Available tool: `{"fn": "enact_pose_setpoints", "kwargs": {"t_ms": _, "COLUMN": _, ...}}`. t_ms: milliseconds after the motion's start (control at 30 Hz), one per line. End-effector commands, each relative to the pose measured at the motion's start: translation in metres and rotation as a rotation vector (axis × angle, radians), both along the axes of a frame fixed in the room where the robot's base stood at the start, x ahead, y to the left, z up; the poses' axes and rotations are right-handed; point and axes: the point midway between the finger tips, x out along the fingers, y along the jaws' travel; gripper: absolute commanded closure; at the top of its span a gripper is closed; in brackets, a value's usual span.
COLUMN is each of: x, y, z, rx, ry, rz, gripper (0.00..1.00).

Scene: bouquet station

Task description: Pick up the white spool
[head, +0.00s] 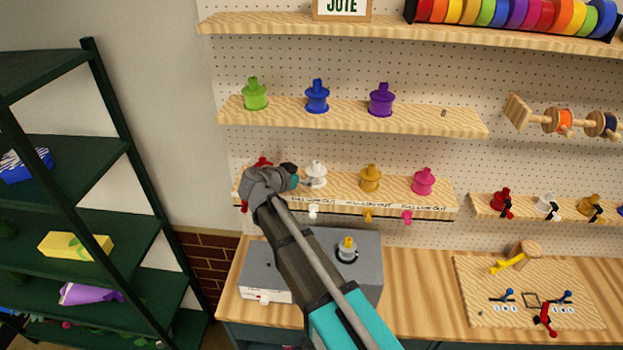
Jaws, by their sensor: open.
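A white spool (317,174) stands upright on the lower left wooden shelf (390,201), between a red item at the left and a yellow spool (370,178). My gripper (303,182) is at the end of my raised arm, just left of the white spool and pointing toward it. It is open. The fingertips are small and partly hidden, so I cannot tell whether they touch the spool. A second white spool (547,207) stands on the right shelf, with a black part at its front.
A pink spool (424,181) stands farther right. The red item (262,162) is mostly hidden behind my wrist. Green, blue and purple spools stand on the shelf above (420,122). A grey box (365,250) is on the counter below. A dark rack (110,150) stands left.

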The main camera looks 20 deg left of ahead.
Motion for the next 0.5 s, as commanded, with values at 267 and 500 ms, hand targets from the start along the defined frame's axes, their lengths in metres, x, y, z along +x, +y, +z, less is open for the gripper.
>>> {"fn": "enact_pose_setpoints", "kwargs": {"t_ms": 267, "x": 0.0018, "y": -0.0007, "z": -0.0005, "rx": 0.000, "ry": 0.000, "rz": 0.001, "gripper": 0.00}}
{"fn": "enact_pose_setpoints", "kwargs": {"t_ms": 500, "x": 0.0049, "y": -0.0017, "z": -0.0039, "rx": 0.000, "ry": 0.000, "rz": 0.001, "gripper": 0.00}}
